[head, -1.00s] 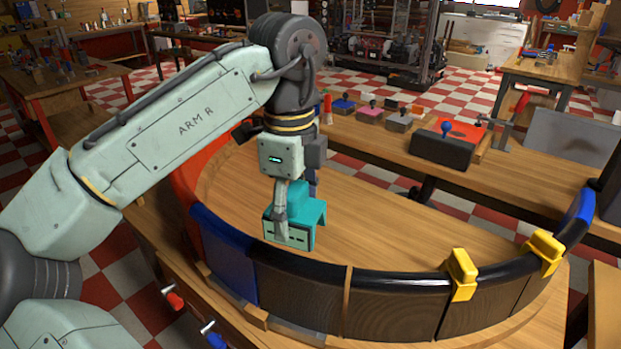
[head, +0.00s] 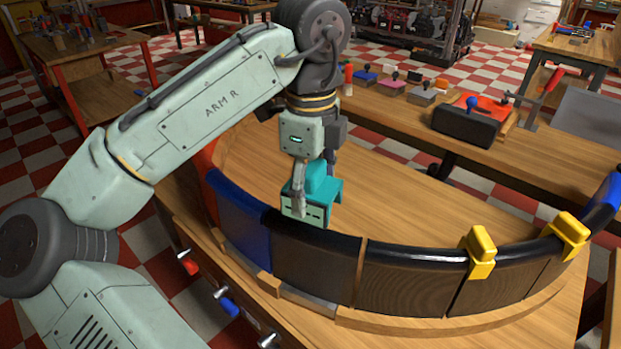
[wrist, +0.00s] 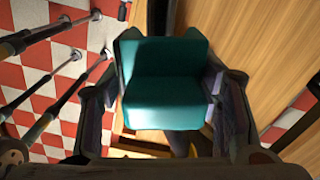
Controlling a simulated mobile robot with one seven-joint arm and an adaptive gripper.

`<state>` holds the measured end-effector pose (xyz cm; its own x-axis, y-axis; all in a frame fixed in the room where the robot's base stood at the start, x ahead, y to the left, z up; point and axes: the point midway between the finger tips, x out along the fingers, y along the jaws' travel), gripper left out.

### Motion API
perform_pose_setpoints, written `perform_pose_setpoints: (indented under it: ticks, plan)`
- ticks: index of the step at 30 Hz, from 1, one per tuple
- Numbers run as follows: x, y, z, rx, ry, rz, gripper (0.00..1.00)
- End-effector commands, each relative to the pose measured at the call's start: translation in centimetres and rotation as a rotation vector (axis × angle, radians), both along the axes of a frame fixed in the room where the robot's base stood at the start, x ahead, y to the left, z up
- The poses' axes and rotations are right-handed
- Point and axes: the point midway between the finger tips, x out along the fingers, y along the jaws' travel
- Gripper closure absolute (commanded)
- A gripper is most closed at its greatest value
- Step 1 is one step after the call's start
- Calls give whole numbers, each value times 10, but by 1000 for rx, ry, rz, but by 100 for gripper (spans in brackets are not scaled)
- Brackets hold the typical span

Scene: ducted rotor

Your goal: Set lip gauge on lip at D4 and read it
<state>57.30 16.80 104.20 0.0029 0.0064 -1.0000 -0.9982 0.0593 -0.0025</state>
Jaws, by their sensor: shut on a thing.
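My gripper (head: 312,188) is shut on the teal lip gauge (head: 325,186). In the wrist view the gauge (wrist: 168,82) sits between the two fingers. In the head view the gauge is at the inner side of the curved black duct lip (head: 315,241), near its blue left section (head: 243,222). Its lower edge overlaps the lip's top in the picture; I cannot tell whether it touches. No D4 mark or gauge reading is legible.
Two yellow clips (head: 481,252) and (head: 568,236) straddle the lip at the right. Clamps with red (head: 190,264) and blue (head: 229,306) handles stick out below the front left. A bench behind holds a dark block with a blue knob (head: 467,123). The wooden surface inside the arc is clear.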

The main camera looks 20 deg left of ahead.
Motion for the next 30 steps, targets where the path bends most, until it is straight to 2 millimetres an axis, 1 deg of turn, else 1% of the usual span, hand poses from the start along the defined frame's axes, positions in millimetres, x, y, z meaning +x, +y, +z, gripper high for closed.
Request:
perform_pose_setpoints:
  ticks: [1,18,24,30]
  plan:
    - [0,0,-6,-2,1,-1,74]
    - [0,0,-51,-2,0,0,74]
    - [0,0,-63,-1,0,0,74]
    - [0,0,-68,-1,0,0,74]
